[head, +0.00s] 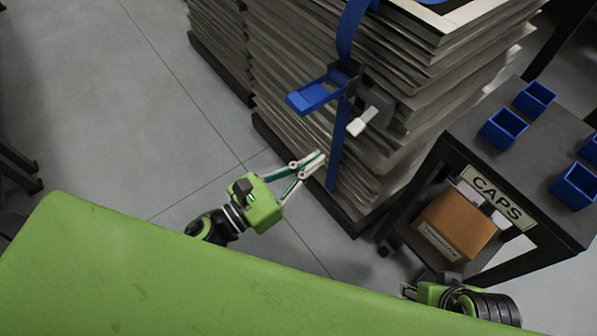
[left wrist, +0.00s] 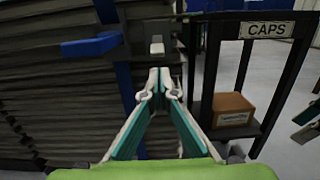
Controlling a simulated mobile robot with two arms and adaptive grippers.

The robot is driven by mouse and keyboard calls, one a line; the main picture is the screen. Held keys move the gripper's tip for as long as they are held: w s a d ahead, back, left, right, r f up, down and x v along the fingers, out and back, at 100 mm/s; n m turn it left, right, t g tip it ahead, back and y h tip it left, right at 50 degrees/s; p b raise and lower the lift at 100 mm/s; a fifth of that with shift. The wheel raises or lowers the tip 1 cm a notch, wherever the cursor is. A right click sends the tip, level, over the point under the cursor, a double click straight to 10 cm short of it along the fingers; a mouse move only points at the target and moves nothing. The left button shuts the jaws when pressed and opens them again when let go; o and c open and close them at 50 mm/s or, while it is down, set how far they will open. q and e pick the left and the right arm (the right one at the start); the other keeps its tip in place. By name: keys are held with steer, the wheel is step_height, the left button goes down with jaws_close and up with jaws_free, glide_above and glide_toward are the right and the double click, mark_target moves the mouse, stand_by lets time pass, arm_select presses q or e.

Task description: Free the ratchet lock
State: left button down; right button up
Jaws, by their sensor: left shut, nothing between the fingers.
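A ratchet with a blue handle (head: 315,95) and a dark body sits on a blue strap (head: 338,150) around a tall stack of grey sheets (head: 290,65). The handle sticks out to the left. A small white tab (head: 362,122) stands out to the right of the strap; it also shows in the left wrist view (left wrist: 156,45). My left gripper (head: 319,158) is shut and empty, below and left of the tab, apart from it in the head view. In the left wrist view its tips (left wrist: 160,78) lie just below the tab. My right gripper (head: 408,290) is low at the right, its fingers mostly hidden.
A dark cart (head: 447,150) marked CAPS stands right of the stack, with several blue bins (head: 503,129) on top and a brown box (head: 453,224) on its lower shelf. My green base fills the lower left. The floor (head: 130,110) left of the stack is clear.

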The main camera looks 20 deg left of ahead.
arm_select(q)
steer(key=shift+v, duration=1.75)
steer(key=shift+r, duration=0.25)
